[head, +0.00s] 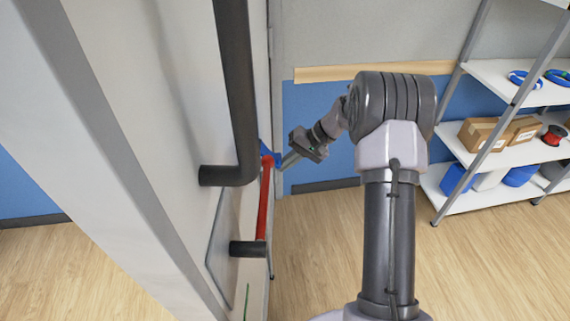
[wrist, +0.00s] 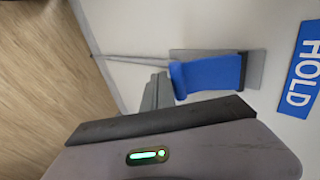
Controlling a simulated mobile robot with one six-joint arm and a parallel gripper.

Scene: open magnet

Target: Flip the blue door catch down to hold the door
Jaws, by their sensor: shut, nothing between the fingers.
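The blue door catch (wrist: 208,76) sits on a grey plate (wrist: 255,68) on the white door side in the wrist view. In the head view only a small part of the blue catch (head: 265,149) shows, just above the top of a red bar. My gripper (wrist: 155,91) is shut and empty, its fingertips right beside the catch's left end in the wrist view. I cannot tell whether they touch it. My gripper (head: 286,161) also shows just right of the catch in the head view.
A blue HOLD sign (wrist: 302,68) is beside the catch. A black bent handle (head: 236,95) and the red bar (head: 265,200) stand out from the white panel on the left. Shelves (head: 510,150) with boxes stand at the right. Wooden floor (head: 480,270) is clear.

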